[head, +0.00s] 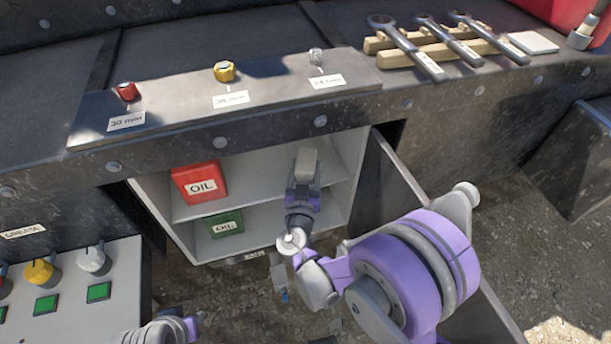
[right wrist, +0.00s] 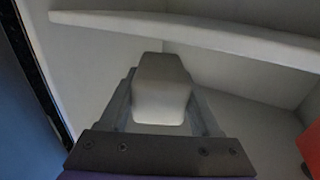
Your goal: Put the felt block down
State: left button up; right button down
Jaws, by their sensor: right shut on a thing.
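The felt block (head: 306,165) is a pale grey block with rounded edges. My right gripper (head: 304,185) is shut on it and holds it at the right side of the open white cabinet (head: 345,160). In the right wrist view the felt block (right wrist: 162,90) sits between the two fingers of my right gripper (right wrist: 162,100), with pale cabinet walls around it. I cannot tell whether the block touches a shelf. My left gripper is not in view.
The open cabinet door (head: 385,185) is on the right. Several spanners (head: 408,48) lie on the bench above.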

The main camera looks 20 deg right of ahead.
jog(key=shift+f+b, duration=0.3)
jog(key=shift+f, duration=1.1)
jog(key=shift+f, duration=0.15)
jog(key=shift+c, duration=0.5)
grip_release()
jog(key=shift+s+a, duration=0.15)
jog(key=shift+s, duration=0.1)
jog(key=v, duration=1.1)
jog(key=shift+s, duration=0.2)
